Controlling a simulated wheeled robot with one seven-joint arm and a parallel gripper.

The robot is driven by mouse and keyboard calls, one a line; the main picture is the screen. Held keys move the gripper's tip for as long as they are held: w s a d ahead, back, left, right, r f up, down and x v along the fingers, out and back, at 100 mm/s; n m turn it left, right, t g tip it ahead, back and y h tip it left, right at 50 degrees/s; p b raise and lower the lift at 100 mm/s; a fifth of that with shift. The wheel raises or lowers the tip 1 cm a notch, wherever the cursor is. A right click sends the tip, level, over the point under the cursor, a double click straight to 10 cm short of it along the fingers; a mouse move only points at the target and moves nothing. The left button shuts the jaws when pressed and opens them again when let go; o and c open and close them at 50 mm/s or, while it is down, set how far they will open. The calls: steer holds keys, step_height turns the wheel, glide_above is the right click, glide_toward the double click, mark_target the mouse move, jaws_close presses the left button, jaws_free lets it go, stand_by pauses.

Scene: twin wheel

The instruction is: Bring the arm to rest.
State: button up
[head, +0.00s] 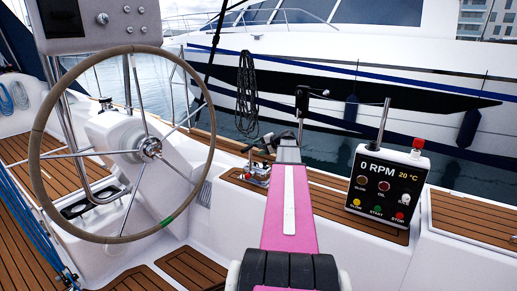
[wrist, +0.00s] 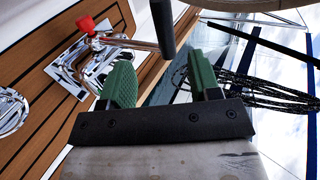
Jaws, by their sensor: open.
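My pink arm (head: 288,215) reaches forward from the bottom of the head view. My gripper (head: 263,144) is small and partly hidden at the far end of the arm, above the cockpit ledge. In the wrist view my gripper (wrist: 160,72) has two green ribbed fingers set wide apart, with nothing held between them. A chrome lever with a black grip (wrist: 163,28) stands just beyond the fingers, its grip showing above the gap. I cannot tell whether a finger touches it.
A large steering wheel (head: 41,185) stands at the left. A control box (head: 386,190) reading 0 RPM stands at the right. Chrome fittings (head: 256,174) sit on the teak ledge near my gripper; a red knob (wrist: 87,26) shows there. A white boat (head: 390,65) lies behind.

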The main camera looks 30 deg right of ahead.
steer(key=s+a+f+n+g+h, duration=0.1)
steer(key=s+a+f+n+g, duration=0.35)
steer(key=a, duration=0.75)
steer(key=s+a+f+n+g, duration=0.15)
steer(key=s+a+f, duration=0.35)
steer(key=a+f, duration=0.55)
steer(key=s+a+f+n+g+h, duration=0.2)
steer(key=s+a+n, duration=0.1)
steer(key=s+a, duration=0.3)
steer(key=s+a+f+n+g+h, duration=0.2)
steer(key=s+a+f+h, duration=0.1)
steer(key=s+a, duration=0.4)
steer(key=shift+s+a+f+n+g, duration=0.2)
steer(key=shift+s+n+g, duration=0.2)
steer(key=shift+s, duration=0.8)
steer(key=shift+c, duration=0.3)
